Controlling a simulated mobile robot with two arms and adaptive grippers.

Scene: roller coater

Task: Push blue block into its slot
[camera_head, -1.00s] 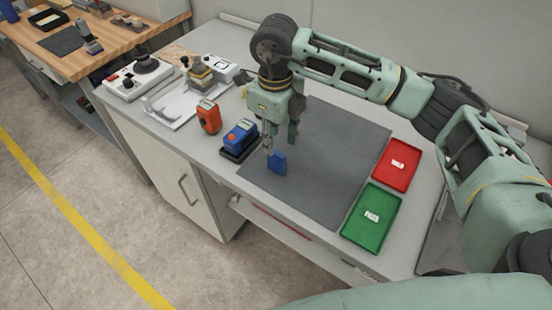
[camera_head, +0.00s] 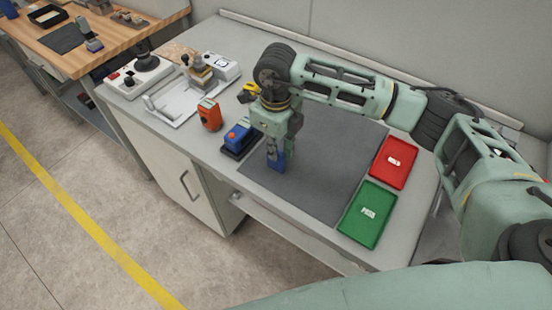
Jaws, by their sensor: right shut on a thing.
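My left gripper is not in view.
A blue device in a black holder (camera_head: 238,140) stands just left of my right gripper, and an orange device (camera_head: 209,115) beyond it. A red tray (camera_head: 394,182) and a green tray (camera_head: 367,238) lie at the right. The mat's middle is clear.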

